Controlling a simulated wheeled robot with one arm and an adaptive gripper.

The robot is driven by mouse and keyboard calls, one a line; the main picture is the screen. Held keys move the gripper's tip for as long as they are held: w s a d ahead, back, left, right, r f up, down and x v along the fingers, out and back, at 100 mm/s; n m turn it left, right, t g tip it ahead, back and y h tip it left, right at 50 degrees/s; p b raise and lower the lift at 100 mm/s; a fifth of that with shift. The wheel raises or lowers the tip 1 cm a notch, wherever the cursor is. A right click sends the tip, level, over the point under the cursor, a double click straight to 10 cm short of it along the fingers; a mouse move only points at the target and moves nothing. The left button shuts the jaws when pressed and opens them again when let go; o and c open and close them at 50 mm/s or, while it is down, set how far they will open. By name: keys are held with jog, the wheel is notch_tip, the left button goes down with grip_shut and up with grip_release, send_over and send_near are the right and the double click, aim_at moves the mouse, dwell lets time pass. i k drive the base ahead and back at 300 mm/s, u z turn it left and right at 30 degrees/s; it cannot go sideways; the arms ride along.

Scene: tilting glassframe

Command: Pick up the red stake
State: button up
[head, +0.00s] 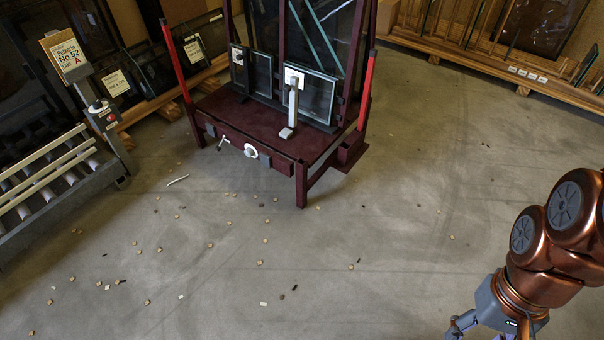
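Two red stakes stand on the dark red tilting frame (250,115). One red stake (176,62) rises at its left side, leaning slightly left. The other red stake (367,90) stands nearly upright at its right side, its lower end at the small side box of the frame. My gripper (490,328) is at the bottom right, far from both stakes across open floor. It is partly cut off by the picture's lower edge, so its opening and fingertips cannot be made out.
A roller conveyor (50,180) stands at the left, beside a post with a sign (66,57). Wooden racks with glass panes (500,60) line the back. Small glass panes (313,95) lean on the frame. The floor (400,220) is mostly clear, with scattered small wood blocks.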

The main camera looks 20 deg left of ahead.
aim_at(372, 53)
jog(key=u, duration=0.6)
jog(key=i, duration=1.4)
jog(key=u, duration=3.65)
jog(key=k, duration=1.4)
jog(key=z, duration=1.65)
